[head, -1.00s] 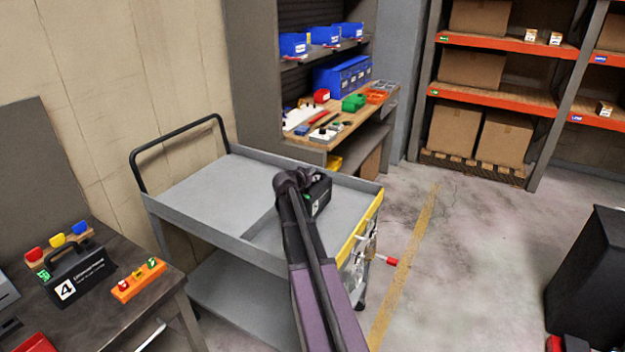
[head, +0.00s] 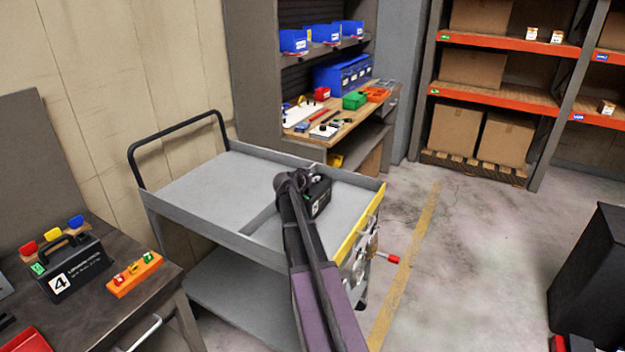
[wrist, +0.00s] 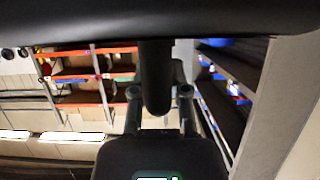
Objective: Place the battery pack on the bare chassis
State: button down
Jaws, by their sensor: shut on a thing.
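A dark battery pack (head: 319,196) with a white label and a small green mark hangs at my gripper (head: 299,180). My gripper is shut on its handle, which shows in the wrist view (wrist: 156,80) above the pack's dark top. The pack is over the right bay of a grey flat cart (head: 185,190), which looks like the bare chassis. I cannot tell whether the pack's underside touches the cart deck, because my arm hides part of it. A second pack, marked 4 (head: 75,272), stands on the dark bench at the left.
The cart has a raised rim, a black push handle (head: 180,128) and a yellow right edge (head: 362,225). An orange block (head: 135,275) lies on the dark bench (head: 140,310). A workbench with bins (head: 345,75) stands behind.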

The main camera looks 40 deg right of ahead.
dwell(0.3)
jog(key=c, duration=0.6)
grip_release()
jog(key=shift+f, duration=0.1)
jog(key=shift+c, duration=0.2)
jog(key=p+v, duration=0.4)
jog(key=v, duration=0.8)
jog(key=shift+s, duration=0.1)
jog(key=s+a+f+n+g+y, duration=0.1)
jog(key=s+a+f+n+y, duration=0.2)
jog(key=a, duration=0.9)
jog(key=s+a+f+n+g+y, duration=0.2)
jog(key=s+a+f+n+y, duration=0.2)
jog(key=s+a, duration=0.5)
jog(key=s+a+f+n+g+y, duration=0.2)
jog(key=s+a+f+n+y, duration=0.2)
jog(key=a, duration=1.1)
jog(key=shift+s+f+n+y, duration=0.25)
jog(key=shift+s+n+y, duration=0.45)
jog(key=shift+s+n, duration=0.4)
